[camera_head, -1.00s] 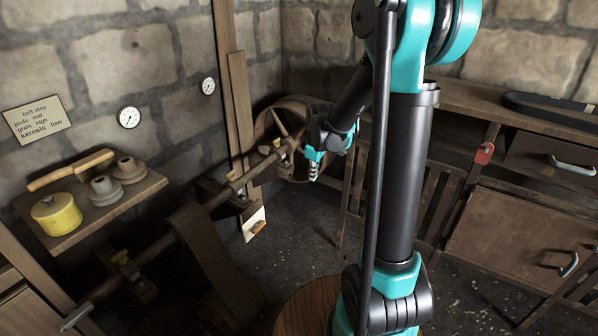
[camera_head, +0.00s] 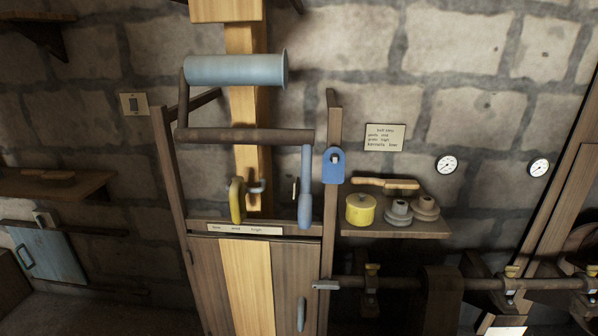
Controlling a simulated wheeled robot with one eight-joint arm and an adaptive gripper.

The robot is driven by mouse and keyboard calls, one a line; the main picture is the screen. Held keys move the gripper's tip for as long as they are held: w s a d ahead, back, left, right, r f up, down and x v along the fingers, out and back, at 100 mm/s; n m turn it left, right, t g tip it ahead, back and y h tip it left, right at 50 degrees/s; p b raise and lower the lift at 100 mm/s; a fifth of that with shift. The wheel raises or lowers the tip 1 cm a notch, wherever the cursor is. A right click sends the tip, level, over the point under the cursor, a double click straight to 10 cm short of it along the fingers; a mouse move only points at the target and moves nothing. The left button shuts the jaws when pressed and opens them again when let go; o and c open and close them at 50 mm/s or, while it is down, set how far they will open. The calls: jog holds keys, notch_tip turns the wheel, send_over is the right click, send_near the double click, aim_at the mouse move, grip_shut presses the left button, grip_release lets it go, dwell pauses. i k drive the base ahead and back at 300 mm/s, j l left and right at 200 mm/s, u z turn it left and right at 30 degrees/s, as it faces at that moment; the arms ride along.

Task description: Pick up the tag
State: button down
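A blue tag (camera_head: 333,168) with a rounded top hangs on the upright wooden post (camera_head: 333,115) beside the cabinet. A small light-coloured peg or hole shows near its top; I cannot tell which. The tag is to the right of a blue-grey lever (camera_head: 305,190) and above the left end of the wall shelf. No other tag is clear in this view.
The wall shelf (camera_head: 395,230) holds a yellow pot (camera_head: 360,209), grey weights (camera_head: 398,212) and a brush (camera_head: 385,184). A horizontal shaft (camera_head: 430,284) runs below.

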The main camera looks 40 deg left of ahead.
aim_at(334, 174)
jog(key=i+j+u, duration=0.15)
jog(key=u, duration=1.6)
